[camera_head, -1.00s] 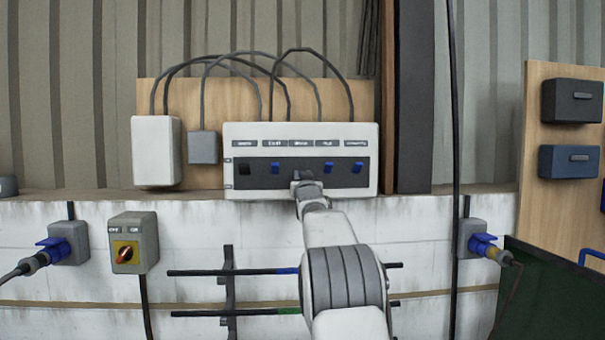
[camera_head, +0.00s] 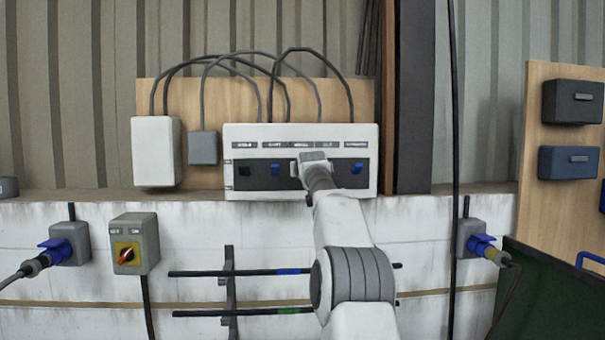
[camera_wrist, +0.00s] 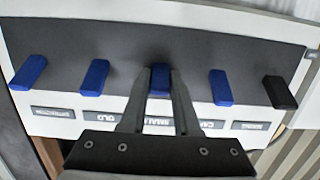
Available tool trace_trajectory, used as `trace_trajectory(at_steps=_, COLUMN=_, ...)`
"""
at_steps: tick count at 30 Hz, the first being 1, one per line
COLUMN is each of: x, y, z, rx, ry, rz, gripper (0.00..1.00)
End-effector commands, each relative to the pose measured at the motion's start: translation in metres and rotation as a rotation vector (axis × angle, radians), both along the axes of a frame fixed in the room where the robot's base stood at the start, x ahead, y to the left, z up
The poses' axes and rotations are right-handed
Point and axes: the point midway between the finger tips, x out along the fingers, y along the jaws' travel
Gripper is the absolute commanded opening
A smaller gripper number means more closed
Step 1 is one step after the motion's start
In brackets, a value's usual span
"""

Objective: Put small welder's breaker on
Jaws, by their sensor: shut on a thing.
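A white breaker box (camera_head: 232,138) on the wall has a dark panel with a row of levers under small labels. My gripper (camera_head: 313,164) is at the middle of the row and hides that part in the head view. In the wrist view, upside down, my gripper (camera_wrist: 159,84) has its fingers shut on the middle blue lever (camera_wrist: 160,73). The label by it is partly hidden and seems to start with "SMALL". Two blue levers, one (camera_wrist: 95,76) and another (camera_wrist: 28,72), are to its left. A blue lever (camera_wrist: 220,87) and a black lever (camera_wrist: 279,92) are to its right.
Neighbouring levers stand close on both sides of my fingers. A white box (camera_head: 156,152) and a small grey box (camera_head: 204,147) are left of the breaker box. Cables arch above it. A rotary switch box (camera_head: 134,243) is lower left. Horizontal rods (camera_head: 240,272) run below.

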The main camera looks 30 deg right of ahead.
Motion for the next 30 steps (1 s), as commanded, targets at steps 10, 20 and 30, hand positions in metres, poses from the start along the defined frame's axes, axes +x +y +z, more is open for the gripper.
trace_trajectory(at_steps=10, x=0.0004, y=-0.0002, z=-0.0006, rx=0.004, ry=0.008, rz=0.0, gripper=0.0)
trace_trajectory(at_steps=20, x=0.0004, y=-0.0001, z=-0.0004, rx=0.003, ry=0.008, rz=0.0, gripper=0.6)
trace_trajectory(at_steps=30, x=-0.001, y=0.0006, z=0.0001, rx=0.003, ry=0.006, rz=0.0, gripper=0.6)
